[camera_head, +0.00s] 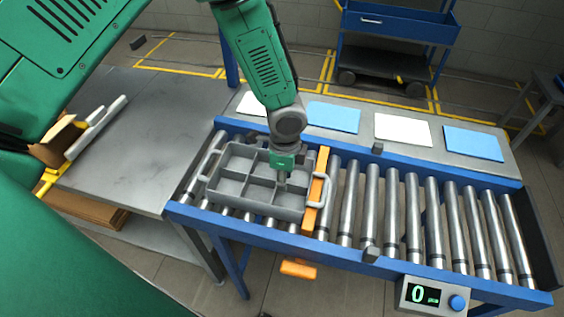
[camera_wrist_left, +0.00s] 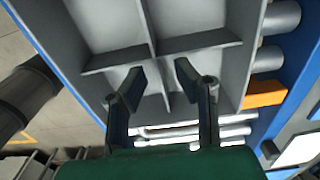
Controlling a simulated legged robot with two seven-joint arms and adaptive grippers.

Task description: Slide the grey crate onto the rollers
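The grey crate (camera_head: 228,193) rests on the rollers (camera_head: 345,205) at the left end of the conveyor. It is divided into several compartments, and those I can see are empty. An orange bar (camera_head: 316,190) crosses the conveyor close by its right side. My left gripper (camera_head: 282,182) is over the right half of the crate, pointing down. In the left wrist view, my left gripper (camera_wrist_left: 160,73) is open, its two fingers apart with nothing held between them. The crate dividers (camera_wrist_left: 152,50) show beyond the fingertips; I cannot tell whether they touch. My right gripper is not in view.
A grey table (camera_head: 135,125) adjoins the conveyor's left end, with a cardboard box (camera_head: 55,145) on it. Blue and white mats (camera_head: 333,117) lie on the shelf behind. A display box (camera_head: 432,296) is at the front right. The rollers right of the orange bar are clear.

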